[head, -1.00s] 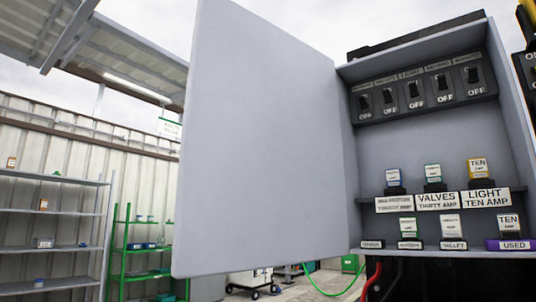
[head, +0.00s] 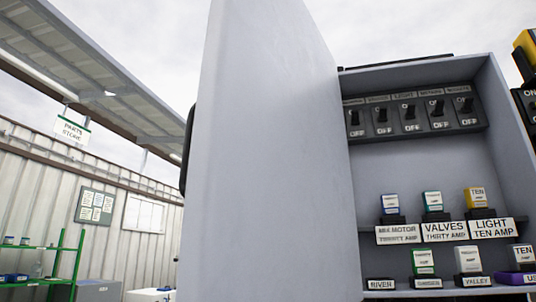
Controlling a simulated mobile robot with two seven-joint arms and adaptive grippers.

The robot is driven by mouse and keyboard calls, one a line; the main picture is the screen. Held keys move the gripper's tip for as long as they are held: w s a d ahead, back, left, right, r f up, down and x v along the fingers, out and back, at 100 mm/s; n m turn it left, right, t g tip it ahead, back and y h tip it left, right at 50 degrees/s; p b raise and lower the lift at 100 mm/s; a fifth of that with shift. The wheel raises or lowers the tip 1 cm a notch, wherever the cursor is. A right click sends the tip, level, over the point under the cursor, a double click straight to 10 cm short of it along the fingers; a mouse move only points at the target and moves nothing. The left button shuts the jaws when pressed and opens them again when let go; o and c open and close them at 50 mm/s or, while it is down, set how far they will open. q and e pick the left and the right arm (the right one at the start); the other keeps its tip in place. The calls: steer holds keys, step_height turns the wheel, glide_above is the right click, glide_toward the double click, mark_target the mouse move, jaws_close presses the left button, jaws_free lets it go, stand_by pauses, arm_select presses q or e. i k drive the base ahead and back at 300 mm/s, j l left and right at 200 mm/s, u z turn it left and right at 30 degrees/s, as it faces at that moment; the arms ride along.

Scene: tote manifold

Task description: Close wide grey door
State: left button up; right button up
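The wide grey door (head: 275,160) stands open on the left side of a grey cabinet (head: 440,160), joined along the cabinet's left edge. Its broad face fills the middle of the head view, and its top and bottom run out of the picture. A dark rounded shape (head: 187,150) pokes out behind the door's left edge. I cannot tell whether it is a handle or part of a gripper. Neither gripper can be made out.
Inside the cabinet are several switches (head: 410,115) marked OFF, a labelled shelf (head: 443,232) with small coloured blocks, and more blocks below. A yellow-and-black device (head: 526,50) stands at the right edge. Behind at left are a green rack (head: 50,262) and a corrugated wall (head: 50,175).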

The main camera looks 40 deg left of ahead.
mark_target(266, 182)
steer(key=j+z, duration=0.1)
steer(key=j, duration=0.35)
steer(key=k+j+z, duration=0.1)
steer(key=j, duration=0.35)
steer(key=j+z, duration=0.1)
steer(key=j, duration=0.35)
steer(key=k, duration=0.05)
